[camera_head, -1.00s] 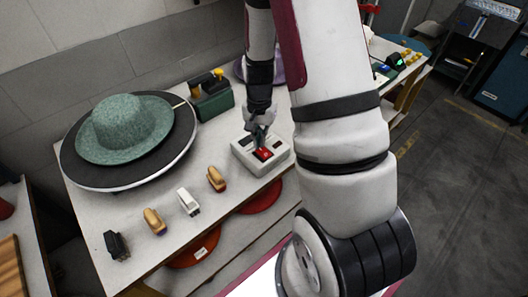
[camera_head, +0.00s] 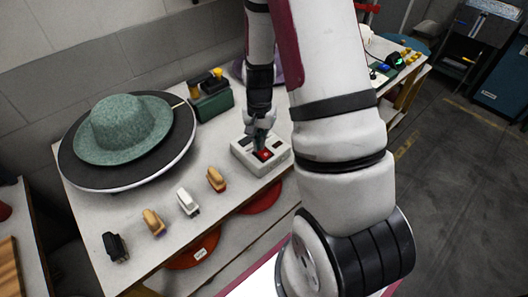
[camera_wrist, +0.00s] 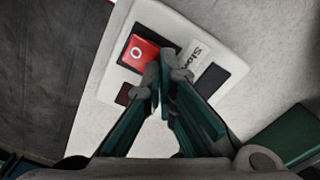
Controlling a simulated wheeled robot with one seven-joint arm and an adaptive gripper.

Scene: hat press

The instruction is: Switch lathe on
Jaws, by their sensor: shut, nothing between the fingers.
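A white switch box (camera_head: 246,154) lies on the table below my gripper. It bears a red rocker button (camera_head: 265,154). In the wrist view the red button (camera_wrist: 140,52) shows a white ring mark and sits beside a label of which "Slow" can be read. My gripper (camera_head: 262,146) is shut and empty, pointing down at the box. In the wrist view its fingertips (camera_wrist: 166,58) are at the red button's edge; I cannot tell whether they touch it. The lathe disc (camera_head: 75,180) stands at the left with a green hat (camera_head: 125,125) on it.
Several brushes stand along the table's front edge, among them a white one (camera_head: 188,202) and a tan one (camera_head: 216,180). A dark green box (camera_head: 212,104) stands behind the switch box. The table surface between the disc and the switch box is clear.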

